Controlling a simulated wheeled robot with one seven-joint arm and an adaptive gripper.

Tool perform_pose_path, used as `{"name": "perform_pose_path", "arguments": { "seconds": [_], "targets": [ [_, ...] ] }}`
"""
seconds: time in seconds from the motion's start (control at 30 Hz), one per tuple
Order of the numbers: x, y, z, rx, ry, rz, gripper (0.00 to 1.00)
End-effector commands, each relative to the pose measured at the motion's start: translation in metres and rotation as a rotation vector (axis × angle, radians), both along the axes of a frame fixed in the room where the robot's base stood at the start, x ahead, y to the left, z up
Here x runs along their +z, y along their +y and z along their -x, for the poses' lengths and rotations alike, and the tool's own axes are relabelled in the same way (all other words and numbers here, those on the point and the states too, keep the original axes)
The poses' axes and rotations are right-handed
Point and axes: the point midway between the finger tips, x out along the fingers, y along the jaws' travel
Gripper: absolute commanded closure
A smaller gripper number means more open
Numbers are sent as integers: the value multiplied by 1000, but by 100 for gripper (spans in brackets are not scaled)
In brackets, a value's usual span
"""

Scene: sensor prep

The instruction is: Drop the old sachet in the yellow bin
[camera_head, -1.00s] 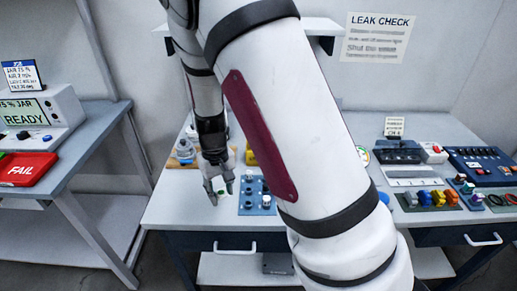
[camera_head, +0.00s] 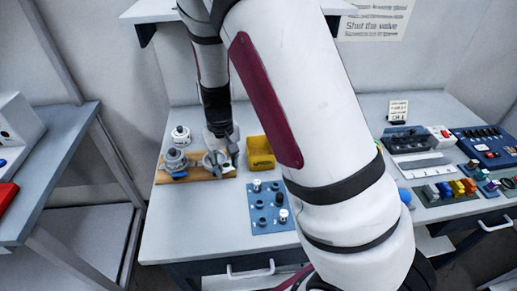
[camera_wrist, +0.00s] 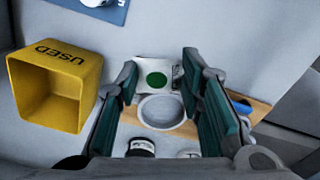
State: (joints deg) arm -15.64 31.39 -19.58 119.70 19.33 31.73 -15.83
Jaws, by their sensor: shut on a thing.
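My gripper (camera_wrist: 158,88) is shut on a white sachet (camera_wrist: 144,70) with a green dot, held across its two teal-padded fingers. In the head view my gripper (camera_head: 222,150) is over the right end of a wooden board, left of the yellow bin (camera_head: 260,153); the sachet shows only as a small white and green patch at the fingertips. In the wrist view the yellow bin (camera_wrist: 88,97), marked USED, stands left of the fingers, apart from them. I see no contents in its visible interior.
A round open cup (camera_wrist: 162,112) shows beneath my fingers, on the wooden board (camera_head: 168,177). A grey fitting (camera_head: 175,161) stands at the board's left, a white-based knob (camera_head: 181,135) behind it. A blue socket block (camera_head: 270,222) lies in front of the bin. The table's front left is clear.

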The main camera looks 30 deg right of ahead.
Motion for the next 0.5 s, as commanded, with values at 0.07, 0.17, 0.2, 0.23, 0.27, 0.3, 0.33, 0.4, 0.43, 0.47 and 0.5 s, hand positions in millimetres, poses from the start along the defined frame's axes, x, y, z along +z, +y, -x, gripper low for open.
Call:
{"name": "perform_pose_path", "arguments": {
  "seconds": [0.07,0.17,0.2,0.23,0.27,0.3,0.33,0.4,0.43,0.47,0.5],
  "targets": [
    [3,-3,-1,-47,1,-1,79],
    [5,-7,-4,-116,1,-1,79],
    [6,-9,-5,-143,2,-1,79],
    [6,-11,-5,-164,2,-1,79],
    [8,-12,-6,-190,2,-1,79],
    [9,-14,-8,-223,1,-1,79],
    [10,-16,-9,-246,1,-1,79],
    [12,-21,-11,-314,1,-1,79],
    [13,-23,-13,-343,0,-1,79],
    [15,-25,-14,-378,0,-1,79],
    [16,-28,-15,-425,1,-1,79]
  ]
}}
